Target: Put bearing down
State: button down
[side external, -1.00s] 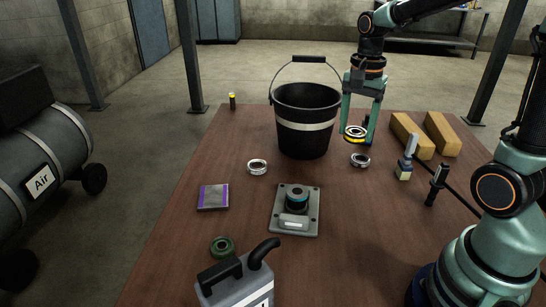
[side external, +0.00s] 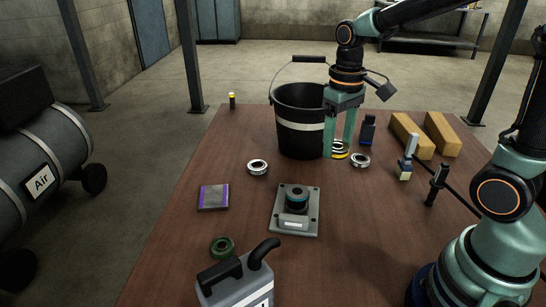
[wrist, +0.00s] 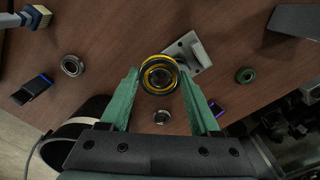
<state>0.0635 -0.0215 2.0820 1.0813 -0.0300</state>
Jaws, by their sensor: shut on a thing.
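My gripper (side external: 340,152) is shut on a black-and-yellow bearing (side external: 340,146), just right of the black bucket, low over the wooden table. Whether the bearing touches the table cannot be told. In the wrist view my gripper (wrist: 160,80) has the bearing (wrist: 157,73) between its green fingertips. A silver bearing (side external: 360,160) lies just right of the gripper and another silver bearing (side external: 258,167) lies left of the bucket. A green ring-shaped bearing (side external: 222,247) lies near the front left. A grey plate with a dark round post (side external: 296,200) lies mid-table.
The black bucket (side external: 303,105) stands close beside my gripper's left finger. A purple-edged box (side external: 213,197) and a grey can (side external: 237,283) are left.

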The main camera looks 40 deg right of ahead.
jog(key=d+r+m, duration=0.2)
jog(key=d, duration=0.8)
send_over(351, 196)
notch_tip(351, 196, down, 16)
jog(key=shift+s+r, duration=0.1)
jog(key=shift+r, duration=0.1)
jog(key=shift+f, duration=2.3)
jog(key=shift+f, duration=0.1)
jog(key=shift+c, duration=0.6)
grip_release()
